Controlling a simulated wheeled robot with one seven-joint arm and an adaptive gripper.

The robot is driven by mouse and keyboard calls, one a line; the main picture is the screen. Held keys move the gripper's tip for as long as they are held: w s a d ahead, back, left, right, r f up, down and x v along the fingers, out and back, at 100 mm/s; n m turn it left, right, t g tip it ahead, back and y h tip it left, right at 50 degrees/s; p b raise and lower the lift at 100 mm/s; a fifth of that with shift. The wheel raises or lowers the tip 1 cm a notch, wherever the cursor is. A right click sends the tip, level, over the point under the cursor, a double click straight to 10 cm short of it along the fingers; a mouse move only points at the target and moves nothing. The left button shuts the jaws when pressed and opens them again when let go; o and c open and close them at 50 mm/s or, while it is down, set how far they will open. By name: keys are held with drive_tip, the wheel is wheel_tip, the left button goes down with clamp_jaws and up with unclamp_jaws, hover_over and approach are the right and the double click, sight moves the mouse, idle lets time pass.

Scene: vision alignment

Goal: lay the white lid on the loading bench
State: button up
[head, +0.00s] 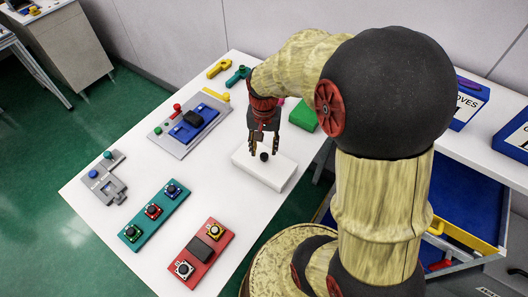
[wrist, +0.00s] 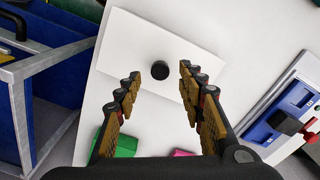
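The white lid (head: 262,172) is a flat white slab with a round black knob (head: 264,157) on top. It lies near the right edge of the white bench (head: 215,180), below my gripper. The lid also shows in the wrist view (wrist: 135,45), with its knob (wrist: 160,70) between the fingertips. My gripper (head: 263,147) points down over the lid. In the wrist view its two fingers (wrist: 160,76) are spread apart with nothing between them but the view of the knob. I cannot tell the exact height gap to the knob.
Green (head: 303,115) and pink (wrist: 184,153) blocks lie beside the lid. A red panel (head: 202,252), a teal panel (head: 154,213) and a grey plate with a blue fixture (head: 190,125) lie to the left. A blue-and-white box (head: 470,103) stands on the right-hand surface.

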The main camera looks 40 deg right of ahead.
sight(264, 157)
drive_tip(key=s+a+r+n+t+p, duration=0.1)
drive_tip(key=s+a+r+n, duration=0.15)
drive_tip(key=r, duration=0.55)
drive_tip(key=s+a+r+n+t, duration=0.15)
drive_tip(key=a+r, duration=0.25)
drive_tip(key=r, duration=0.4)
drive_tip(key=s+a+r+n+t, duration=0.3)
drive_tip(key=s+a+r+n, duration=0.1)
drive_tip(key=s, duration=0.3)
drive_tip(key=shift+s+a+r+n, duration=0.2)
drive_tip(key=shift+a+r+n, duration=0.1)
drive_tip(key=shift+a+r, duration=0.6)
